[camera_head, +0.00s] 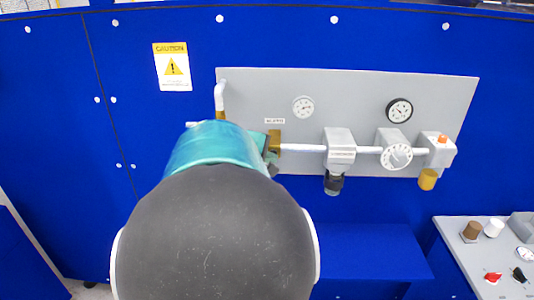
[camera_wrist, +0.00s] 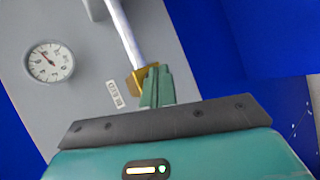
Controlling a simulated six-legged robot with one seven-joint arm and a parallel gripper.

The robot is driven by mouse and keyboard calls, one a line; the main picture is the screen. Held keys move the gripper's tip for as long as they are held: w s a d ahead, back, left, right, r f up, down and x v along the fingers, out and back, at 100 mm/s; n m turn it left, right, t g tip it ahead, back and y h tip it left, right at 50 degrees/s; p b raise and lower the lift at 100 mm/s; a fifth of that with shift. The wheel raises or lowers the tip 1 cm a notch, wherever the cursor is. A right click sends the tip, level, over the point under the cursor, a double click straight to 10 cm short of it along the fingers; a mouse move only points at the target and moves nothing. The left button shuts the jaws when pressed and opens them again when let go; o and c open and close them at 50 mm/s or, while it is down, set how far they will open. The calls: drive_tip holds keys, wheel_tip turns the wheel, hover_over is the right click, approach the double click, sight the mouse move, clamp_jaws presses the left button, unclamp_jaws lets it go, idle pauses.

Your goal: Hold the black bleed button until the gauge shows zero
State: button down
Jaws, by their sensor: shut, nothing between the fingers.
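My gripper shows in the wrist view as green fingers (camera_wrist: 157,86), shut and empty, right in front of a brass fitting (camera_wrist: 138,77) on the white pipe; I cannot tell whether they touch. In the head view my arm hides most of the gripper, near the brass fitting (camera_head: 274,142) at the pipe's left end. A white-faced gauge (camera_head: 303,107) is on the grey panel; it also shows in the wrist view (camera_wrist: 50,62), its small reading unclear. A second gauge has a black rim (camera_head: 399,111). I cannot pick out the black bleed button for certain.
On the grey panel (camera_head: 250,88) are a regulator with a black knob (camera_head: 333,184), a white dial (camera_head: 397,156) and a block with an orange top (camera_head: 441,142). A console (camera_head: 460,255) with knobs stands at lower right. The blue wall carries a caution sign (camera_head: 172,66).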

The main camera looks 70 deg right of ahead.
drive_tip(key=shift+w+d, duration=0.15)
drive_tip(key=shift+d, duration=0.25)
idle(2.4)
drive_tip(key=shift+a, duration=0.15)
idle(2.1)
drive_tip(key=shift+s+a, duration=0.2)
drive_tip(key=shift+a, duration=0.5)
drive_tip(key=shift+a, duration=0.15)
drive_tip(key=a, duration=0.2)
drive_tip(key=s+a, duration=0.1)
drive_tip(key=a, duration=0.1)
drive_tip(key=shift+a, duration=0.3)
idle(0.3)
